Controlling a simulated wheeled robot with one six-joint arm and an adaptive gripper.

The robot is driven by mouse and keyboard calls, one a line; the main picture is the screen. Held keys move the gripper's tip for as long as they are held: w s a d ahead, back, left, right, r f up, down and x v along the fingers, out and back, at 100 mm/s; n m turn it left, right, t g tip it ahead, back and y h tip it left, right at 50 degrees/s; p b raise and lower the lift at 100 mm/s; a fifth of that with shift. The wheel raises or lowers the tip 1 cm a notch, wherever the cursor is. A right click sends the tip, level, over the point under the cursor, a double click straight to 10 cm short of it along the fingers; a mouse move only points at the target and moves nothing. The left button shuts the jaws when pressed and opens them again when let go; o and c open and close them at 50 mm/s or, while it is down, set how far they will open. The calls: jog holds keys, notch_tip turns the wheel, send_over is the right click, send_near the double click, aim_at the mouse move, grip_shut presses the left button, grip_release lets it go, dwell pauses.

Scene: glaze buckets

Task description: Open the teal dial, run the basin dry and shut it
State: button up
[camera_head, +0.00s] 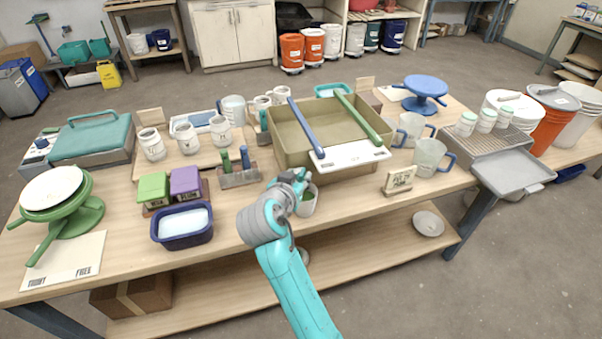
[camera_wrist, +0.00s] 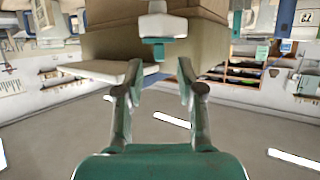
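In the wrist view a white tap body (camera_wrist: 156,25) with a teal dial (camera_wrist: 166,41) sticks out from the basin. The dial's bar lies crosswise in that picture. My gripper (camera_wrist: 160,68) is open, its two fingers apart on either side of the dial with a gap. In the head view my gripper (camera_head: 293,177) is at the basin's front left corner and hides the dial.
Blue (camera_head: 305,127) and green (camera_head: 358,118) bars lie across the basin, with a white card (camera_head: 349,156) at its front. A dark blue tub (camera_head: 182,242) and tool rack (camera_head: 239,178) are left; a small sign (camera_head: 398,181) and clear jugs (camera_head: 428,158) are right.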

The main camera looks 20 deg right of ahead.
aim_at(302, 172)
jog(key=shift+x, duration=1.65)
grip_shut()
